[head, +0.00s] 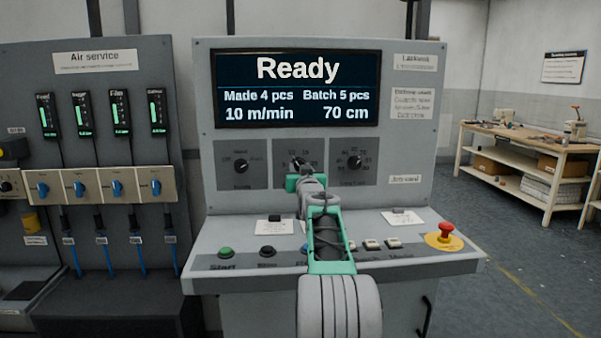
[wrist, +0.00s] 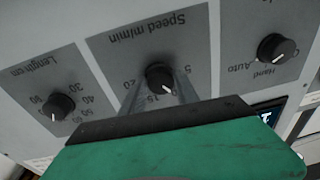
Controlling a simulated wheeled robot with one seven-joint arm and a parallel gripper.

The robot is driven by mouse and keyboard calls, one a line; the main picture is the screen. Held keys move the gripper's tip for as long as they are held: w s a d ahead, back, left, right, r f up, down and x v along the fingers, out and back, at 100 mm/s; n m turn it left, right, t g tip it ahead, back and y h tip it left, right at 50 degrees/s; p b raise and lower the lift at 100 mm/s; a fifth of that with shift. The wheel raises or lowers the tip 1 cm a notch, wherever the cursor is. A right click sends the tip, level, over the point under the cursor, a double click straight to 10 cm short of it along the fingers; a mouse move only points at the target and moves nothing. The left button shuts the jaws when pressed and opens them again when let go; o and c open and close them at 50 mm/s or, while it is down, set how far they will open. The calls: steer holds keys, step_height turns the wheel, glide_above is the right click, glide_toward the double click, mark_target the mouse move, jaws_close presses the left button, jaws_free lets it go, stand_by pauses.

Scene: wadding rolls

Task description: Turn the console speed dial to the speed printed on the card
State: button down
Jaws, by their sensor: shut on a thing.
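The speed dial (head: 298,162) is the middle black knob on the console's upright panel, mostly hidden by my arm in the head view. In the wrist view, upside down, the dial (wrist: 158,74) sits under the words "Speed m/min", its white pointer between the 5 and the 15. My gripper (head: 296,171) is at this dial, with its fingers shut on the knob. The console screen (head: 297,88) reads "Ready", 10 m/min, 70 cm. Two white cards lie on the sloped desk, a left card (head: 275,227) and a right card (head: 402,218) below a "Job card" label; their print is too small to read.
The mode dial (head: 240,165) and length dial (head: 354,162) flank the speed dial closely. A red emergency stop (head: 446,230) and several push buttons line the desk front. An air service panel (head: 96,185) stands left; a workbench (head: 530,150) stands far right.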

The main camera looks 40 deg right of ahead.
stand_by(0.4)
steer(key=c, duration=0.9)
jaws_free()
steer(key=shift+s, duration=0.15)
steer(key=b+v, duration=0.1)
steer(key=v, duration=0.6)
steer(key=shift+s+a, duration=0.2)
steer(key=shift+a, duration=0.05)
